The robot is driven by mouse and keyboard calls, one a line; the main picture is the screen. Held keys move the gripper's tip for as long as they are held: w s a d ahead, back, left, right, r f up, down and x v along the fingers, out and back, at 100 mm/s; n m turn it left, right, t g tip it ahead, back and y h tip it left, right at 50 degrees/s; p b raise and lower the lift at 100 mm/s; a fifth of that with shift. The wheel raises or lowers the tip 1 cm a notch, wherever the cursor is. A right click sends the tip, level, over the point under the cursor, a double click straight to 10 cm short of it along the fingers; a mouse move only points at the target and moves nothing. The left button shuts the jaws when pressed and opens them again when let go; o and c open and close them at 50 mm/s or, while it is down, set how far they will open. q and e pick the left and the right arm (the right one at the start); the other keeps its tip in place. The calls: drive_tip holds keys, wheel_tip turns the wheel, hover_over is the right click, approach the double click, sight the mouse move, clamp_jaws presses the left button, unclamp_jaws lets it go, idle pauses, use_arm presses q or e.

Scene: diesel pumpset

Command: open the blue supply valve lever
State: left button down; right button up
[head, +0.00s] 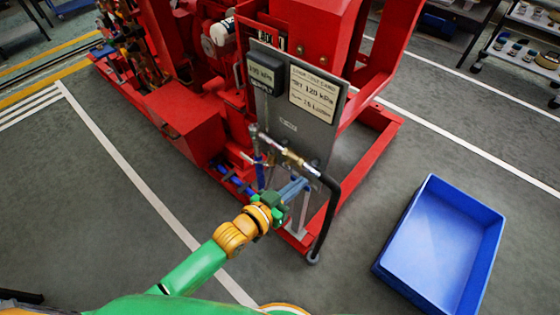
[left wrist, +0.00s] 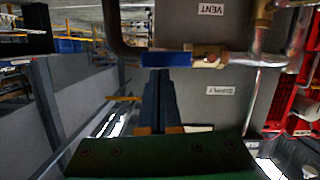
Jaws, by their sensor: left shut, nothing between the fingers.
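The blue supply valve lever (left wrist: 166,59) shows in the left wrist view, lying in line with the pipe beside its brass valve body (left wrist: 207,57). That view is upside down, with a SUPPLY label (left wrist: 224,90) and a VENT label (left wrist: 210,9) on the panel. In the head view the brass valve (head: 291,158) sits on the pipe in front of the panel. My left gripper (head: 301,184) is shut and empty, its fingertips (left wrist: 158,75) close to the lever; I cannot tell if they touch. My right gripper is not in view.
A grey panel (head: 290,124) with a gauge and a card stands on the red pumpset frame (head: 378,138). A black hose (head: 329,220) hangs right of my gripper. Another blue handle (head: 259,172) is left of it. A blue bin (head: 389,238) sits on the floor at right.

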use_arm(q)
drive_tip(key=s+a+r+p, duration=0.5)
drive_tip(key=s+a+r, duration=0.1)
drive_tip(key=s, duration=0.1)
drive_tip(key=shift+s+r, duration=0.2)
drive_tip(key=shift+s, duration=0.2)
drive_tip(key=s+a+f+n+g+y, duration=0.1)
drive_tip(key=s+a+f+g+y, duration=0.15)
drive_tip(key=a+f, duration=0.45)
drive_tip(key=s+a+f+n+g+y, duration=0.1)
drive_tip(key=a+f+y, duration=0.25)
drive_tip(key=f, duration=0.85)
drive_tip(key=s+a+f+g+y, duration=0.1)
drive_tip(key=s+f+g, duration=0.1)
drive_tip(key=s+f, duration=0.2)
drive_tip(key=s+a+f+n+g+y, duration=0.1)
drive_tip(key=s+f+g, duration=0.2)
drive_tip(key=s, duration=0.8)
drive_tip(key=s+a+f+g+y+p, duration=0.1)
drive_tip(key=s+f+g, duration=0.1)
drive_tip(key=s+f, duration=0.3)
drive_tip(key=shift+s+a+f+n, duration=0.2)
drive_tip(key=shift+s+f+n, duration=0.15)
drive_tip(key=shift+s, duration=0.8)
